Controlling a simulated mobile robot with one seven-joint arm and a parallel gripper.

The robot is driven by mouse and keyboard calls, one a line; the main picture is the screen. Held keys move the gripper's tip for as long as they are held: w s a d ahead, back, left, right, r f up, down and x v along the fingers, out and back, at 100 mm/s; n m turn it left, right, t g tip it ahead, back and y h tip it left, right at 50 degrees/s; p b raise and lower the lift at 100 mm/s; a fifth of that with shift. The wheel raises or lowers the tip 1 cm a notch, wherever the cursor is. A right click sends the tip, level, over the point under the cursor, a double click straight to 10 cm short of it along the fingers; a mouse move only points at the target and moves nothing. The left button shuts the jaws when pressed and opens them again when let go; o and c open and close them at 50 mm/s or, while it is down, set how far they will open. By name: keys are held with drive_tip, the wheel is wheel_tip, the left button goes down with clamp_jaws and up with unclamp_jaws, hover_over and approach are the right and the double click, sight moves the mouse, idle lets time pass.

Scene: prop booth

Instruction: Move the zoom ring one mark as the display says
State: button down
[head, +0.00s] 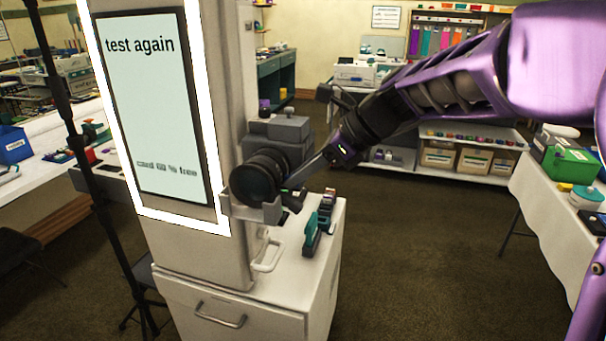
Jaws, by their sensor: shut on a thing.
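A camera (290,129) with a dark, wide lens (258,177) is mounted on the side of a tall pale booth. The zoom ring is on the lens barrel, but its marks are too small to read. My gripper (298,181) reaches in from the right and is shut on the zoom ring at the lens's right side; the fingertips are partly hidden. The display (150,100) on the booth front reads "test again", with a small line at the bottom that seems to end in "% free".
A white cabinet (245,312) with a handle stands under the camera; small teal and dark items (318,228) lie on its top. A black stand pole (65,110) rises at left. A white-clothed table (555,215) is at right. Dark carpet between is clear.

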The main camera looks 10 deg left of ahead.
drive_tip(key=c, duration=1.1)
unclamp_jaws()
drive_tip(key=v, duration=1.7)
drive_tip(key=shift+s+d+r, duration=0.1)
drive_tip(key=shift+d, duration=0.15)
